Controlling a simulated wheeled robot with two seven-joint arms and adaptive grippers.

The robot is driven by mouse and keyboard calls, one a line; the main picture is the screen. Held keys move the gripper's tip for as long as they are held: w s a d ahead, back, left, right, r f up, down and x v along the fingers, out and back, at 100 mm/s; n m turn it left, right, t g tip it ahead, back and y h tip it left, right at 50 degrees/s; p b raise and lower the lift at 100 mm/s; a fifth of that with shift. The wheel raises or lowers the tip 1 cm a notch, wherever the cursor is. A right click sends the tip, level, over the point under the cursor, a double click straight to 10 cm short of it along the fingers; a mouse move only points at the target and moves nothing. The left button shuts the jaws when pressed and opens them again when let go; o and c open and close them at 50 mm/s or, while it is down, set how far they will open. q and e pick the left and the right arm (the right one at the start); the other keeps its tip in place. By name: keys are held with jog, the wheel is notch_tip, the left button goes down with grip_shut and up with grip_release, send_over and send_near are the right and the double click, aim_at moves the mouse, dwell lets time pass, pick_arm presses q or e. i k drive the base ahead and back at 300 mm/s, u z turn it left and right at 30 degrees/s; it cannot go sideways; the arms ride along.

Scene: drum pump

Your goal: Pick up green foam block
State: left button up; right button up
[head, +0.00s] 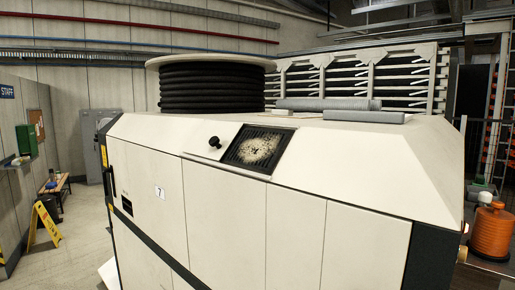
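I cannot make out a green foam block in the head view. The only clearly green thing is a box-like shape (26,140) on the grey partition at the far left, and I cannot tell what it is. Neither of my grippers is in view.
A large cream cabinet (225,215) fills the middle. On it are a black coil on a reel (213,88), grey rolls (328,104), a black knob (215,142) and a dark grille (258,148). A yellow floor sign (46,222) and bench (60,184) stand left; an orange container (492,232) stands right.

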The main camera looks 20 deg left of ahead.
aim_at(480, 181)
jog(key=z, duration=0.35)
jog(key=k, duration=0.45)
jog(key=z, duration=1)
jog(key=k, duration=0.85)
jog(key=z, duration=0.85)
jog(key=i, duration=3.7)
jog(key=u, duration=1.35)
jog(key=i, duration=1.15)
jog(key=u, duration=1.05)
